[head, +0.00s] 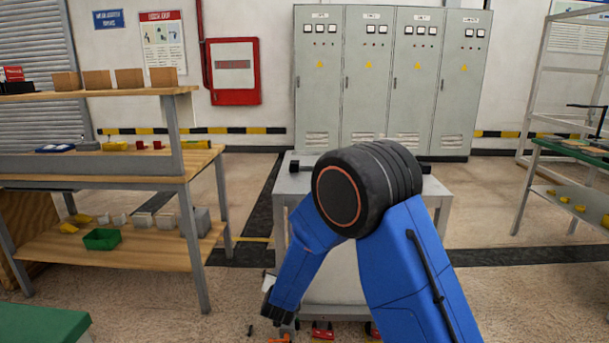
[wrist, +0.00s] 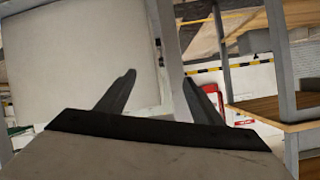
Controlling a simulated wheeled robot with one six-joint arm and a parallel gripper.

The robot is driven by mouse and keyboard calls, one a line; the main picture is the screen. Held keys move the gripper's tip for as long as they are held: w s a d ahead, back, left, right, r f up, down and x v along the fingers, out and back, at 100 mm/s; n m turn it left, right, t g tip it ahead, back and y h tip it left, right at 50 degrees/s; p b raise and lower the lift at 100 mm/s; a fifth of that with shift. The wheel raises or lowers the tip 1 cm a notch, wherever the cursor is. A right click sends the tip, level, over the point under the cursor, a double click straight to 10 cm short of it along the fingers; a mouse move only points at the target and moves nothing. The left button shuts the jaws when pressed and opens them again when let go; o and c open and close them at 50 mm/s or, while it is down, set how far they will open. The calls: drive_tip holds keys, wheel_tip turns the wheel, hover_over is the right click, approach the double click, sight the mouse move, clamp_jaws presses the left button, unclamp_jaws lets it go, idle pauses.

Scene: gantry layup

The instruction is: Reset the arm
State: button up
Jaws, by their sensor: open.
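My blue arm is bent in front of a grey table (head: 296,187) in the head view, with its black elbow joint in front of the tabletop. The forearm points down and to the left. My gripper is at the forearm's lower end, small and partly hidden in the head view. In the wrist view my gripper (wrist: 158,85) shows two dark fingers spread apart with nothing between them. A pale flat panel (wrist: 75,65) fills the left side behind the fingers.
A wooden workbench (head: 120,165) with shelves, small boxes and a green bin (head: 101,239) stands at the left. Grey cabinets (head: 380,80) line the back wall. A rack (head: 540,90) stands at the right. Small red and orange items (head: 322,331) lie low near my forearm. Floor is clear on the right.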

drive_tip(key=s+d+r+n+g+y, duration=0.2)
drive_tip(key=s+d+r, duration=0.55)
drive_tip(key=r, duration=0.25)
drive_tip(key=s+d+r+n+g+y, duration=0.1)
drive_tip(key=s+d+r+g+y, duration=0.1)
drive_tip(key=s+d+r, duration=0.65)
drive_tip(key=s+d+r+g+h, duration=0.1)
drive_tip(key=s+d, duration=0.5)
drive_tip(key=s, duration=0.4)
drive_tip(key=s+d+r+g+h, duration=0.1)
drive_tip(key=s+d+g, duration=0.1)
drive_tip(key=s+d, duration=0.5)
drive_tip(key=s+d+r+g+h, duration=0.1)
drive_tip(key=s+d, duration=0.5)
drive_tip(key=s, duration=0.7)
drive_tip(key=shift+s+d+r+n+h, duration=0.15)
drive_tip(key=shift+s+r+n+h, duration=0.1)
drive_tip(key=shift+r+n+h, duration=0.2)
drive_tip(key=shift+f, duration=0.1)
